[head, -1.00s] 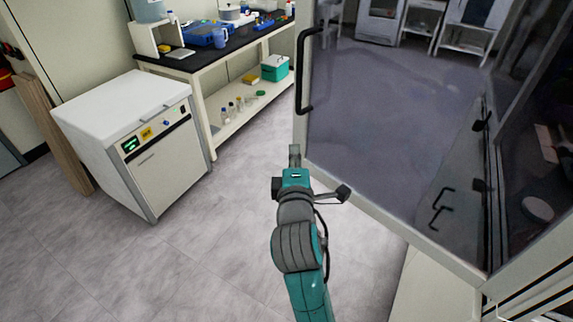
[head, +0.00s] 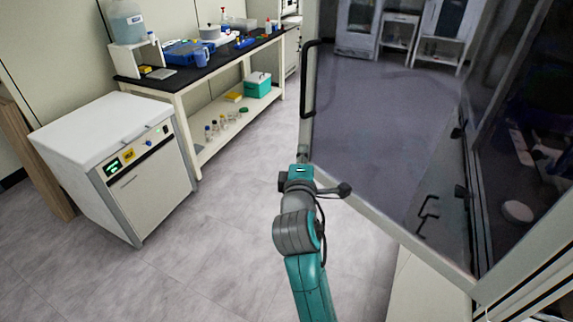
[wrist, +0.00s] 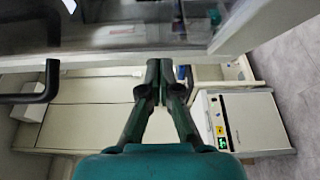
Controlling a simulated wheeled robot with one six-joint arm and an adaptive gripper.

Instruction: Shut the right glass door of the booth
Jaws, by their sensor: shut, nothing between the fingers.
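The booth's right glass door (head: 375,130) stands open, swung out from the booth at the right. Its pale frame edge (head: 308,70) carries a long black handle (head: 304,85), and the handle also shows at the left of the wrist view (wrist: 48,82). My gripper (head: 302,155) is shut and empty. It is at the lower free corner of the door, below the handle. In the wrist view my fingertips (wrist: 160,66) are together just below the door frame (wrist: 240,25). I cannot tell whether they touch it.
A white cabinet (head: 85,125) with a lit panel stands on the floor at the left. Behind it is a bench (head: 190,75) with a black top and a lower shelf of bottles. Grey floor (head: 200,250) lies open between the cabinet and my arm.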

